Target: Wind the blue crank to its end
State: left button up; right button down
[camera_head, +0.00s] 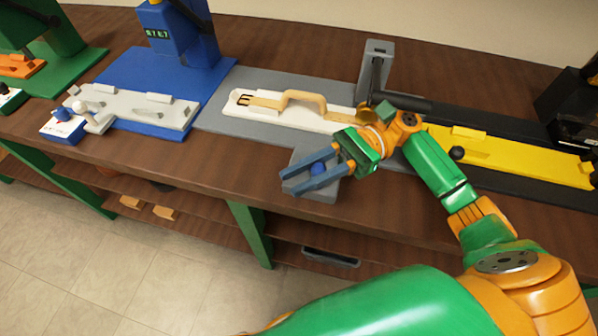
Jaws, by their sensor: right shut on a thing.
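The blue crank (318,168) shows as a small round blue knob at the front of a grey station, close to the table's front edge. My right gripper (306,171) reaches in from the right, with one finger on each side of the knob. It is shut on the knob. The fingers and wrist hide most of the crank's arm and mount. My left gripper is not in view.
A yellow bar (480,150) lies to the right, a blue press (170,45) to the left.

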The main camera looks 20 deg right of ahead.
jog(key=shift+s+f+g, duration=0.15)
jog(key=shift+f+g, duration=0.05)
jog(key=shift+g, duration=0.1)
jog(key=c, duration=0.7)
grip_release()
jog(key=shift+o, duration=0.2)
jog(key=shift+r, duration=0.1)
